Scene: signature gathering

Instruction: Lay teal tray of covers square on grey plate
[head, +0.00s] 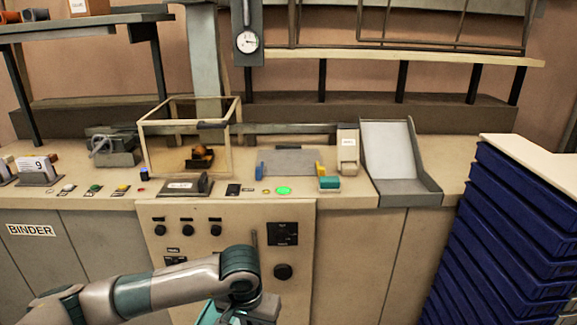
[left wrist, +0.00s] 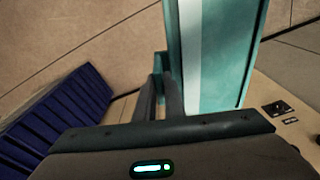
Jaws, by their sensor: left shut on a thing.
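The teal tray (head: 207,315) shows only as a small piece at the bottom edge of the head view. In the left wrist view the teal tray (left wrist: 230,50) is large, with a pale white strip along it, perhaps the covers. My left gripper (head: 250,312) is low in front of the binder cabinet, and its fingers (left wrist: 168,88) are shut on the tray's edge. My right gripper is not in view.
A framed clear box (head: 188,150) stands left of the plate. A cream dispenser (head: 347,152) with a teal block (head: 329,183) and a grey chute (head: 392,155) stand right. Blue stacked crates (head: 510,220) fill the far right. A green button (head: 283,191) sits in front of the plate.

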